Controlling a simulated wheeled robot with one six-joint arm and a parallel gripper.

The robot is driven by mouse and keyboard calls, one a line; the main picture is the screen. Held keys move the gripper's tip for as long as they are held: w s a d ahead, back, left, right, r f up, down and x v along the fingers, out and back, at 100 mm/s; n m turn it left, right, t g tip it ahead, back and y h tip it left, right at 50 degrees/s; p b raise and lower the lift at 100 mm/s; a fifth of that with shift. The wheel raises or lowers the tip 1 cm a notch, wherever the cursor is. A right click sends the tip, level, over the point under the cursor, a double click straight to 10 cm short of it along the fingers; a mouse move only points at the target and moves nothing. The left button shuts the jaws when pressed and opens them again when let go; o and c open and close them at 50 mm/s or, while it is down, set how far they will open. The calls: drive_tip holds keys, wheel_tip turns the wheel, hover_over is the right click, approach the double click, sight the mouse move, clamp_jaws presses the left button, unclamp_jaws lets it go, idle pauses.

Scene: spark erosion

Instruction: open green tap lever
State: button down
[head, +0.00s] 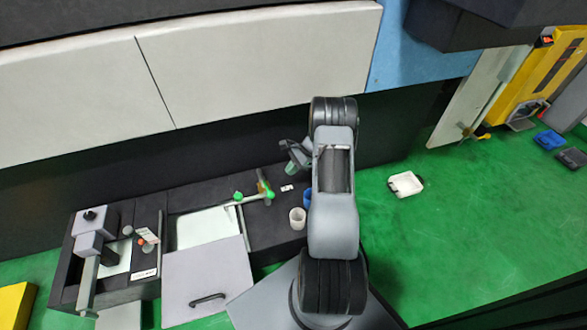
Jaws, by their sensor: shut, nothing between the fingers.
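A pale tap pipe (250,199) stands over the dark bench, beside the light basin. A small green knob-like part (238,196) shows at its left end. My arm hides part of the bench's right end.
The bench (185,197) carries a light basin (205,229), a grey panel with a dark handle (207,280), a white cup (297,218) and a blue cup (307,197) close to my arm. A white tray (405,184) lies on the open green floor at right.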

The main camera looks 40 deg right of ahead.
drive_tip(key=w+a+f+b, duration=0.1)
drive_tip(key=a+f+b, duration=0.1)
drive_tip(key=a+f, duration=0.3)
drive_tip(key=shift+a+b, duration=0.35)
drive_tip(key=shift+a, duration=0.85)
drive_tip(key=shift+w+f, duration=0.1)
